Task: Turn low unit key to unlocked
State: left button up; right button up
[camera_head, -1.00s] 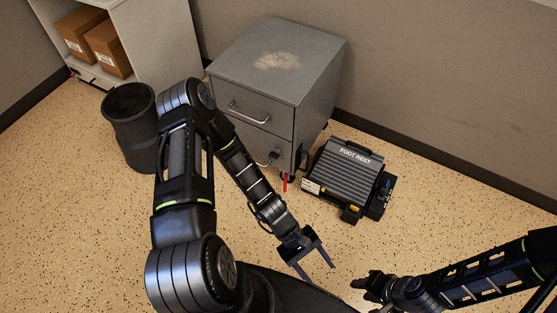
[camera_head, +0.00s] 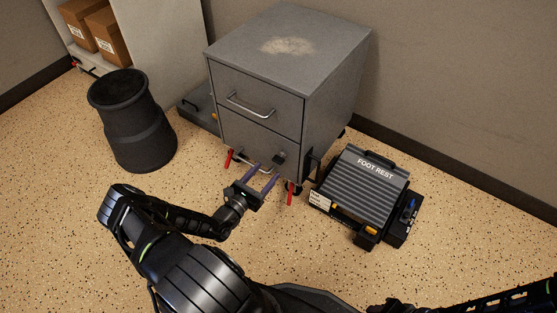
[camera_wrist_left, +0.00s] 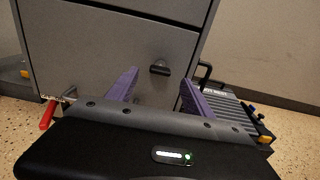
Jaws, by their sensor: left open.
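The low unit (camera_head: 255,83) is a grey cabinet with two drawers, standing against the wall. A small black key or knob (camera_head: 280,157) sticks out at the upper right of its lower drawer front. In the left wrist view the key (camera_wrist_left: 160,68) shows as a short dark bar, roughly level, between and beyond the fingertips. Its lock face is too small to read. My left gripper (camera_head: 266,172) is open and empty, its purple fingers pointing at the lower drawer, apparently apart from the key. Part of my right gripper (camera_head: 395,305) shows dark at the bottom edge; its fingers are unclear.
A ribbed foot rest (camera_head: 362,187) lies on the floor right of the cabinet. A black bin (camera_head: 133,120) stands to the left. Red levers (camera_head: 291,193) stick out by the cabinet's base. A shelf with boxes (camera_head: 108,36) is behind.

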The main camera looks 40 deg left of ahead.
aim_at(276, 162)
pick_arm(q)
jog(key=shift+w, duration=0.1)
jog(key=w+b, duration=0.2)
jog(key=w, duration=0.4)
jog(key=shift+w+f, duration=0.1)
jog(key=shift+w, duration=0.15)
jog(key=shift+w+b, duration=0.35)
jog(key=shift+w, duration=0.2)
grip_shut()
